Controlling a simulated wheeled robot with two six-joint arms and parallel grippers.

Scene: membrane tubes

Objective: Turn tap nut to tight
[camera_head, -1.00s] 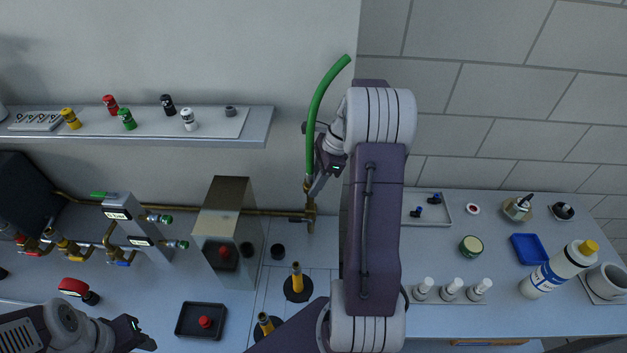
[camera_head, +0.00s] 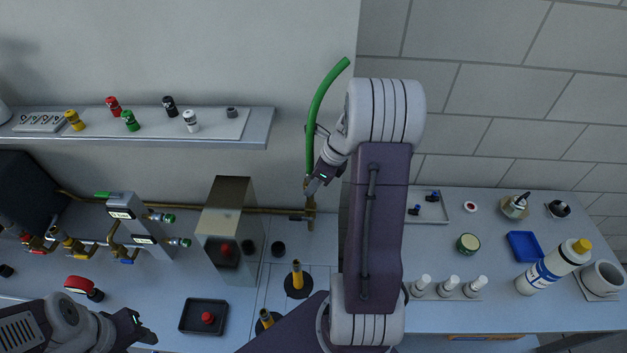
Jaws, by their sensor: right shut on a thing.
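A brass tap (camera_head: 310,214) stands on the brass pipe (camera_head: 270,211) against the back wall, with a green hose (camera_head: 318,100) rising from its top. My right gripper (camera_head: 309,190) is at the foot of the hose, shut on the tap's nut; the nut itself is mostly hidden by the fingers. My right arm covers the area just right of the tap. My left gripper (camera_head: 148,333) is at the lower left, above the bench, with its fingertips apart and nothing between them.
A steel box (camera_head: 226,240) stands left of the tap. A black tray (camera_head: 203,317) with a red knob lies in front. A shelf (camera_head: 200,140) with coloured caps is at upper left. White fittings, a bottle (camera_head: 553,268) and a blue tray (camera_head: 524,246) are on the right.

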